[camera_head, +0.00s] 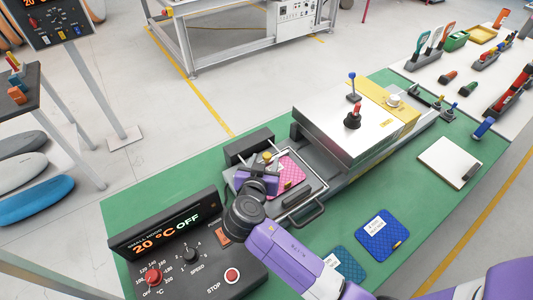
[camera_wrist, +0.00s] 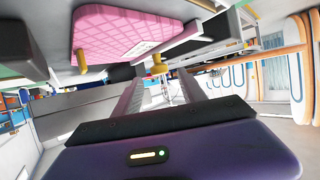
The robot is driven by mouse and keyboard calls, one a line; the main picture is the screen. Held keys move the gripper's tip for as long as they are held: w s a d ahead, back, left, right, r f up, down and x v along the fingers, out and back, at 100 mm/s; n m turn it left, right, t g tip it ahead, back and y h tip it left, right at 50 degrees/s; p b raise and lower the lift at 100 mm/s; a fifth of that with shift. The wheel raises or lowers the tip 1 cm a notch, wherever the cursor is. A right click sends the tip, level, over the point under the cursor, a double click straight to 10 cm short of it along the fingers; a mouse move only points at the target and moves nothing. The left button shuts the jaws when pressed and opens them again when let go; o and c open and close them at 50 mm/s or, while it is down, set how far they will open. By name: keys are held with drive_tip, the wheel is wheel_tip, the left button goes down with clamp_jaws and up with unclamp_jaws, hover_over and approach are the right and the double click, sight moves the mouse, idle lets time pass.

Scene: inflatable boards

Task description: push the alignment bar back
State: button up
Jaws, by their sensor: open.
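My gripper (camera_head: 266,172), purple with dark fingers, is low over the near end of the machine, beside a pink patterned pad (camera_head: 291,170). In the wrist view my gripper's two fingers (camera_wrist: 166,82) stand apart with nothing seen between them. The pink pad (camera_wrist: 125,28) is at the top of that view. A pale bar (camera_wrist: 195,38), which looks like the alignment bar, runs along the pad's edge, near a yellow knob (camera_wrist: 158,65). I cannot tell whether a finger touches the bar. My wrist hides part of this area in the head view.
The steel machine housing (camera_head: 340,115) rises beyond the pad. The control box (camera_head: 185,255) stands close on the left. Blue pads (camera_head: 383,235) and a clipboard (camera_head: 450,161) lie on the green table to the right.

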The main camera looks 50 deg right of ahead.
sight(267, 156)
drive_tip(key=shift+x, duration=1.5)
drive_tip(key=shift+f, duration=0.1)
drive_tip(key=shift+c, duration=0.2)
clamp_jaws()
